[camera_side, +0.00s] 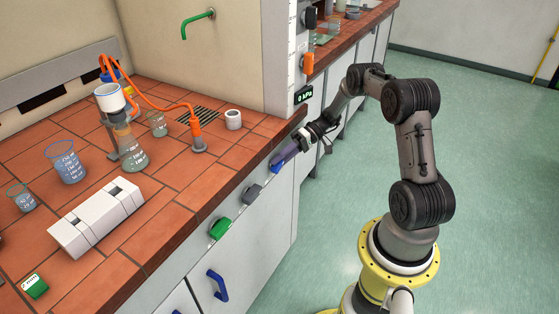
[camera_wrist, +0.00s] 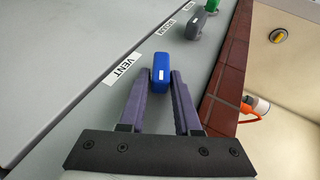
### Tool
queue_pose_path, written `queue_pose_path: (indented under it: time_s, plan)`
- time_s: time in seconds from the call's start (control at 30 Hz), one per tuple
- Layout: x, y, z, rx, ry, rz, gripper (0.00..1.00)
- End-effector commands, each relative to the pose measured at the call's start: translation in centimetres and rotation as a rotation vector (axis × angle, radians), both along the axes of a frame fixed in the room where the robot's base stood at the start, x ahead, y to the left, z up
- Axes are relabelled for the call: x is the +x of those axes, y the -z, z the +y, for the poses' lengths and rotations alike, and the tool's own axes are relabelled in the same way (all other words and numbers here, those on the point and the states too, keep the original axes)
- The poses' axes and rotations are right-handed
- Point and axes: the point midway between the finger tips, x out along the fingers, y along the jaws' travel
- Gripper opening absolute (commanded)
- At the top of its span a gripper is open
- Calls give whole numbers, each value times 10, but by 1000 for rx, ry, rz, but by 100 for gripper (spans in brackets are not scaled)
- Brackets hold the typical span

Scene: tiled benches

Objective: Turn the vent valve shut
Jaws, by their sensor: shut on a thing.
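The vent valve is a blue knob (camera_wrist: 161,72) beside a label reading VENT (camera_wrist: 124,68) on the pale bench front. My gripper (camera_wrist: 162,80) has one finger on each side of the knob and is shut on it. In the side view my gripper (camera_side: 285,157) reaches the bench front just under the tiled edge at the right. The fingers mostly hide the knob there. A gauge display (camera_side: 304,95) above reads 0 kPa.
A grey knob (camera_side: 252,194) and a green knob (camera_side: 220,229) sit along the same bench front. The tiled bench (camera_side: 170,210) holds a flask (camera_side: 131,152) with a funnel and orange hose, beakers and a white block (camera_side: 97,218). The floor at the right is clear.

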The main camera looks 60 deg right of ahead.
Motion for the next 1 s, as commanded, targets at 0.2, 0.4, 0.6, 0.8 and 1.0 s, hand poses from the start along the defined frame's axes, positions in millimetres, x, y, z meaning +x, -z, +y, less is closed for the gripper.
queue_pose_path:
  time_s: [0.2,0.4,0.6,0.8,1.0]
  plan:
    - [0,6,-2,193,2,2,0]
    - [0,8,-2,331,2,2,0]
    - [0,9,-2,420,1,1,0]
    - [0,9,-2,465,0,2,0]
    - [0,9,-2,477,0,1,0]
